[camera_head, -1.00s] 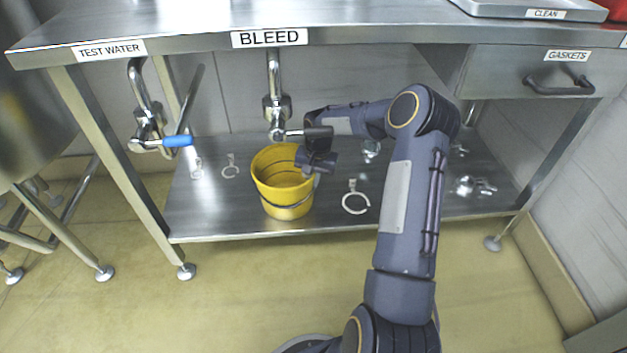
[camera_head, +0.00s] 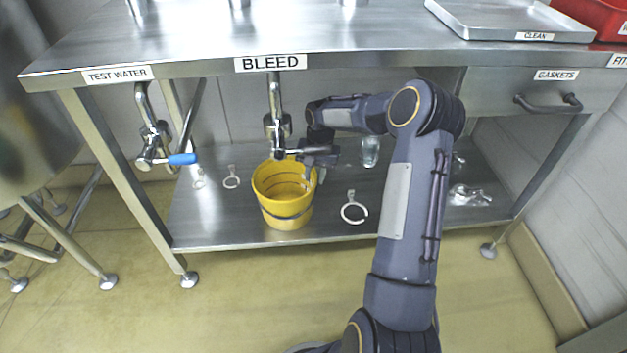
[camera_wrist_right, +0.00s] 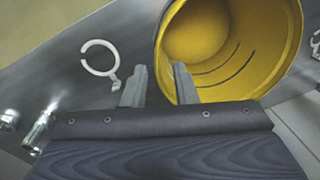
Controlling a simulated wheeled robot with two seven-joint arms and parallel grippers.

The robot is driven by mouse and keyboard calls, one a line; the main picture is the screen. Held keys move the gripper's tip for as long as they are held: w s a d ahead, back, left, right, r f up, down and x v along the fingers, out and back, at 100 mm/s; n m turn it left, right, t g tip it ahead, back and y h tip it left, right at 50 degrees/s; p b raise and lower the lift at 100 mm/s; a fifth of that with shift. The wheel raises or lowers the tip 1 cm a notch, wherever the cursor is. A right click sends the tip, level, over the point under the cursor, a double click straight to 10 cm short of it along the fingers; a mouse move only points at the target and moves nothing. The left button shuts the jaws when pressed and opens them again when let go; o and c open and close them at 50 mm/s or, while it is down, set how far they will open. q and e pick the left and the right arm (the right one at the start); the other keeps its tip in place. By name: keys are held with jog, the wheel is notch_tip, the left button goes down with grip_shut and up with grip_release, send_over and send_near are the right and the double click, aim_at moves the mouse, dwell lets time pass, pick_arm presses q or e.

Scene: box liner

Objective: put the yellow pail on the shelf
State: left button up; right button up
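The yellow pail (camera_head: 284,212) stands upright on the steel lower shelf (camera_head: 215,228), below the BLEED valve (camera_head: 277,128). My right gripper (camera_head: 316,178) is at the pail's right rim. In the right wrist view its two fingers (camera_wrist_right: 159,86) are apart, with a clear gap between them. There the pail (camera_wrist_right: 222,45) shows its open mouth and empty-looking inside. One finger overlaps the mouth and the other lies outside, so the near rim passes between them in the picture. Whether they touch the wall cannot be told. My left gripper is not in view.
The worktop (camera_head: 200,45) overhangs the shelf. The TEST WATER valve (camera_head: 155,140) with a blue handle hangs at left. A ring-shaped fitting (camera_head: 353,211), a clear glass (camera_head: 370,152) and metal fittings (camera_head: 470,195) are on the shelf. A drawer (camera_head: 530,93) is at upper right.

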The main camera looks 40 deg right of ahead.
notch_tip(320, 180, up, 5)
jog(key=shift+s+d+f+p, duration=0.15)
jog(key=shift+p, duration=0.55)
jog(key=shift+s, duration=0.1)
